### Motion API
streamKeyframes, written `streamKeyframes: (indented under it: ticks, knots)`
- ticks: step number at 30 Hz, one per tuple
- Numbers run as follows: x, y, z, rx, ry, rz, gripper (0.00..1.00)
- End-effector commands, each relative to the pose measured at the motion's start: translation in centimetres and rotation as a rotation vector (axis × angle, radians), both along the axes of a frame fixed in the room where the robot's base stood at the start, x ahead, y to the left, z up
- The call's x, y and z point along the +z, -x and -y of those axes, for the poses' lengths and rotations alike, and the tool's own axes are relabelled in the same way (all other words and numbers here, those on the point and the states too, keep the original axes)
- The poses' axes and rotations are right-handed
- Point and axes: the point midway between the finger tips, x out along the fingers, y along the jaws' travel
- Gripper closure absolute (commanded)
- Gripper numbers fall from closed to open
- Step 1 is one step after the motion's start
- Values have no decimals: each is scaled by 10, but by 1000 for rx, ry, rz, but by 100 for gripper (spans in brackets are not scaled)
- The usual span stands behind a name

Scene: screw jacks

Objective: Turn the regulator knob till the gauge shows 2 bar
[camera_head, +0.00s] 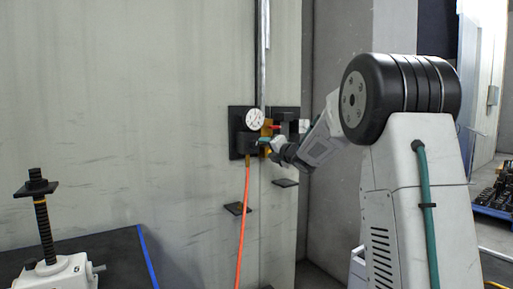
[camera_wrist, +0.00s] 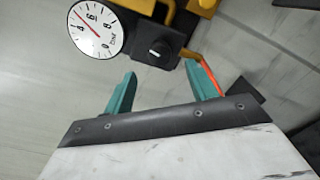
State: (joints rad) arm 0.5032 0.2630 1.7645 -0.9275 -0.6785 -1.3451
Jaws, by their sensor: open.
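The round white gauge (camera_head: 255,118) sits on a dark plate on the wall. In the wrist view the gauge (camera_wrist: 97,28) is tilted and cut by the top edge; its thin red needle points to the upper left, but I cannot read the value surely. The black regulator knob (camera_wrist: 157,47) with a white mark is beside the gauge. My gripper (camera_wrist: 159,70) is open, its teal fingers apart with the knob just beyond and between their tips, seemingly not touching. In the head view my gripper (camera_head: 266,143) is close to the regulator body (camera_head: 247,144), partly hiding it.
An orange hose (camera_head: 241,220) hangs below the regulator. Small dark shelves (camera_head: 238,209) (camera_head: 285,183) jut from the wall. Yellow fittings (camera_wrist: 184,12) are close above the knob. A screw jack (camera_head: 45,235) stands on the dark table (camera_head: 110,245) at lower left.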

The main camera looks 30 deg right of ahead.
Motion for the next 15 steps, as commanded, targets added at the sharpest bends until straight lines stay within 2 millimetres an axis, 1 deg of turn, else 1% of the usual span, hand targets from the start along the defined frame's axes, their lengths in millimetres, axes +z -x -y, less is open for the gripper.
streamKeyframes:
  ticks: [5, 12, 15]
  knots:
    - [-1, -21, -2, 15, 18, 6, 43]
    - [-1, -60, -4, 15, 15, 6, 43]
    - [0, -70, -4, 12, 16, 7, 43]
